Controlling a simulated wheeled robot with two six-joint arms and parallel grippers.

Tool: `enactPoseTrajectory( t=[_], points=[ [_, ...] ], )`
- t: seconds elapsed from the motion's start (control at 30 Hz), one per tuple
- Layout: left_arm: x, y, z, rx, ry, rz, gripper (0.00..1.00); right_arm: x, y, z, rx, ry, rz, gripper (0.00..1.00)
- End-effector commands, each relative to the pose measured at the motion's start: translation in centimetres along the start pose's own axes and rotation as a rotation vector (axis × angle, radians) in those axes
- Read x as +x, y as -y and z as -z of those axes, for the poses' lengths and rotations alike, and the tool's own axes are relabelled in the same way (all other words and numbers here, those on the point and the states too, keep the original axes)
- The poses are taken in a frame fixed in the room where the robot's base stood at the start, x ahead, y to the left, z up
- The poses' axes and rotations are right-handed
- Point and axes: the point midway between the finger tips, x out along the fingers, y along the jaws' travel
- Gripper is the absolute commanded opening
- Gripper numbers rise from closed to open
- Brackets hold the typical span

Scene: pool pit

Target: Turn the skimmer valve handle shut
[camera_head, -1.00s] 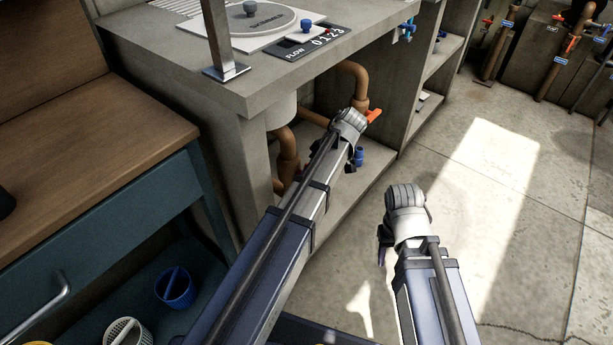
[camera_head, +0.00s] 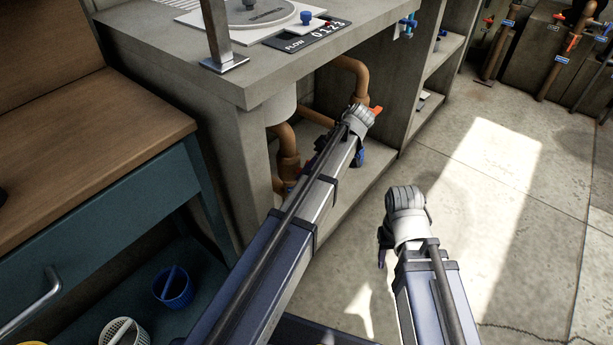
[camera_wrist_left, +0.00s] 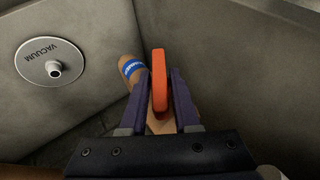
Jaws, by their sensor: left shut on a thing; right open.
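The valve handle (camera_wrist_left: 159,75) is an orange lever, seen nearly end-on between my left fingers in the left wrist view. My left gripper (camera_wrist_left: 161,84) is shut on it. Behind it runs a brown pipe with a blue label band (camera_wrist_left: 132,67), whose text is too small to read surely. In the head view only the orange tip of the handle (camera_head: 377,111) shows past my left wrist, under the counter; my left fingers are mostly hidden there. My right gripper (camera_head: 383,246) is open and empty above the floor, right of the cabinet; its fingers are largely hidden by the wrist.
A concrete counter (camera_head: 165,55) stands over the pipes (camera_head: 352,72), and its side wall closes in right of the handle. A round VACUUM plate (camera_wrist_left: 52,62) is on the wall at left. The floor (camera_head: 470,190) at right is clear.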

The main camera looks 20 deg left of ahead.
Motion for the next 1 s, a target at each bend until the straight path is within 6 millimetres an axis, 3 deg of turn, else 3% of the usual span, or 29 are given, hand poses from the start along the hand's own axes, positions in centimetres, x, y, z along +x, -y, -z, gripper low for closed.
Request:
enactPoseTrajectory(
  t=[0.37, 0.4, 0.6, 1.0],
  points=[
    [0.02, -0.01, 0.04, 0.017, 0.0, 0.035, 0.0, 0.43, 0.04, 0.02, 0.001, 0.0, 0.0, 0.5],
    [0.02, 0.0, 0.05, 0.017, 0.0, 0.035, 0.32, 0.43, 0.04, 0.02, 0.001, 0.0, 0.0, 0.5],
    [0.01, -0.01, 0.04, 0.017, 0.0, 0.035, 0.54, 0.43, 0.04, 0.02, 0.001, 0.0, 0.0, 0.5],
    [-0.4, 0.13, 0.39, 0.016, 0.0, 0.034, 0.55, -0.08, -0.01, 0.0, 0.0, 0.0, 0.0, 0.5]
  ],
)
